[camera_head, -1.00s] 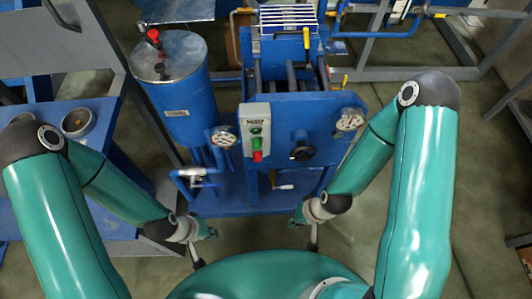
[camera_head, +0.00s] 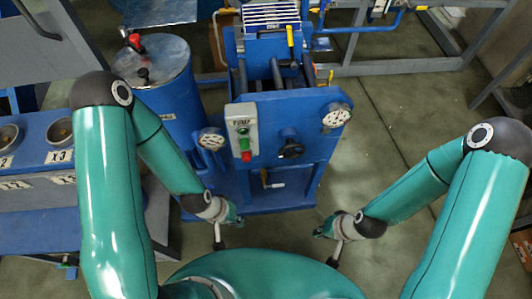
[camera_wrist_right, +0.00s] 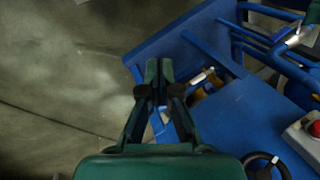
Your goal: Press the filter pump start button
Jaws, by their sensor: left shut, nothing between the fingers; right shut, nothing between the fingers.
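The pump's control box (camera_head: 230,120) is a pale panel on the front of the blue filter pump unit (camera_head: 320,101) in the head view. It is labelled PUMP and bears a green button (camera_head: 243,131) above a red button (camera_head: 246,156). My left gripper (camera_head: 236,214) is shut and empty, below and in front of the box. My right gripper (camera_head: 321,231) is shut and empty, lower and to the right of the box. In the right wrist view its fingers (camera_wrist_right: 158,68) are together, and the red button (camera_wrist_right: 314,128) shows at the right edge. Neither gripper touches the box.
A black knob (camera_head: 290,149) and two gauges, one left (camera_head: 211,139) and one right (camera_head: 337,116), sit near the box. A blue cylindrical tank (camera_head: 170,100) stands left. A bench with cups (camera_head: 58,130) is far left. Open floor (camera_head: 400,110) lies to the right.

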